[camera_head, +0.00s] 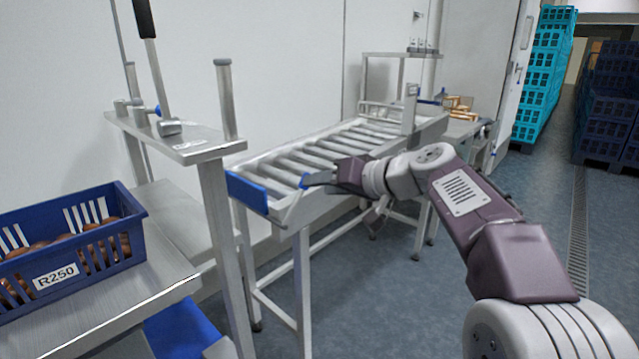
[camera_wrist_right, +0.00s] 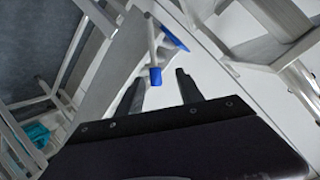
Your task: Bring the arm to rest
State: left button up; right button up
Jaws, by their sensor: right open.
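My right gripper (camera_head: 322,179) is at the near end of the roller conveyor (camera_head: 290,165), reaching in from the right. In the right wrist view my right gripper (camera_wrist_right: 158,90) has its two dark fingers apart. A rod with a blue tip (camera_wrist_right: 155,76) shows in the gap between them in that picture; I cannot tell whether it touches either finger. A small blue tip (camera_head: 304,182) also shows by the fingers in the head view. My left gripper is in neither view.
A blue crate (camera_head: 125,240) labelled R250, holding brown dates, stands on a steel table (camera_head: 150,283) at left. A steel stand with a black-handled lever (camera_head: 155,70) rises behind it. Turquoise crates (camera_head: 540,80) and dark blue crates (camera_head: 605,110) are stacked at right. Floor (camera_head: 400,290) is clear below my arm.

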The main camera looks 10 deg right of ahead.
jog(key=s+a+f+g+h+p, duration=0.1)
jog(key=s+a+f+g+p, duration=0.2)
jog(key=f, duration=0.4)
jog(key=s+a+f+g+h+p, duration=0.1)
jog(key=s+f+g+p, duration=0.2)
jog(key=s+f, duration=0.3)
jog(key=s+d+f+g+h, duration=0.2)
jog(key=s+d+f, duration=0.2)
jog(key=s+f, duration=0.5)
jog(key=s+d+f+g+h, duration=0.3)
jog(key=s+d+f, duration=0.1)
jog(key=s+f, duration=0.5)
notch_tip(320, 180, up, 38)
jog(key=w+t+p, duration=0.1)
jog(key=p, duration=3.7)
jog(key=shift+w+d+p, duration=0.2)
jog(key=shift+d+p, duration=0.1)
jog(key=shift+p, duration=0.1)
jog(key=shift+f, duration=0.1)
